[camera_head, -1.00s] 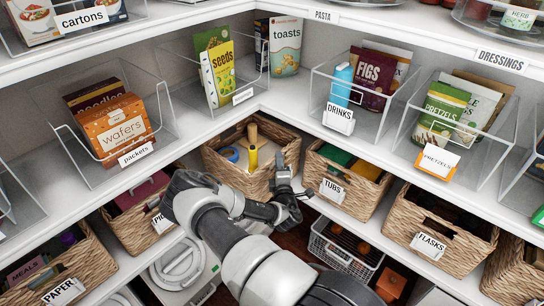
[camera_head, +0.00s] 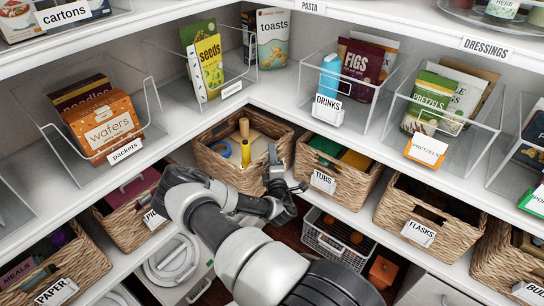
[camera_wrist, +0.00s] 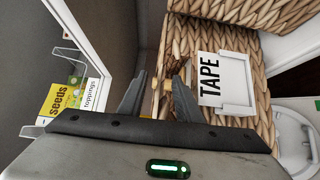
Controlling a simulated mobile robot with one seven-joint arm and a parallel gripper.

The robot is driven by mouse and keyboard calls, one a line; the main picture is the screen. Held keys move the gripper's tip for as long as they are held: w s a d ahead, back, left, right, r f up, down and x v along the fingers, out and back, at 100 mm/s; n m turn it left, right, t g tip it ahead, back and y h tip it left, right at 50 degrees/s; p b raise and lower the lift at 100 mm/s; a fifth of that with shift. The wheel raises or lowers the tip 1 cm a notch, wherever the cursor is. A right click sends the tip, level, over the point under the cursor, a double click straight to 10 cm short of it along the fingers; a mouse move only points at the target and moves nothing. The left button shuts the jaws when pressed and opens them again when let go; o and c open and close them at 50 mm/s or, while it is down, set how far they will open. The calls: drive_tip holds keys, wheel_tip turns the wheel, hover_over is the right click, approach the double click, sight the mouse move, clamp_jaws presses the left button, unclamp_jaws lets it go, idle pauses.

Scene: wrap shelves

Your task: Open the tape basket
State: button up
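The tape basket is a woven wicker basket (camera_head: 219,168) in the corner of the lower shelf in the head view. A blue ring and a yellow item show inside it. My arm hides part of its front. In the wrist view its wicker wall (camera_wrist: 262,124) carries a white TAPE label (camera_wrist: 223,82). My gripper (camera_head: 287,172) is at the basket's front right in the head view. In the wrist view my gripper (camera_wrist: 160,98) has its two fingers apart, with the basket's edge at or between the tips. I cannot tell whether they touch it.
The tubs basket (camera_head: 338,178) stands close on the right. The upper shelf, with clear bins such as the drinks bin (camera_head: 340,105), overhangs behind. A wire crate (camera_head: 335,238) sits below.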

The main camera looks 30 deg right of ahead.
drive_tip(key=shift+s, duration=0.15)
drive_tip(key=p+v, duration=0.2)
drive_tip(key=v, duration=1.5)
drive_tip(key=shift+s+a, duration=0.1)
drive_tip(key=shift+a, duration=0.05)
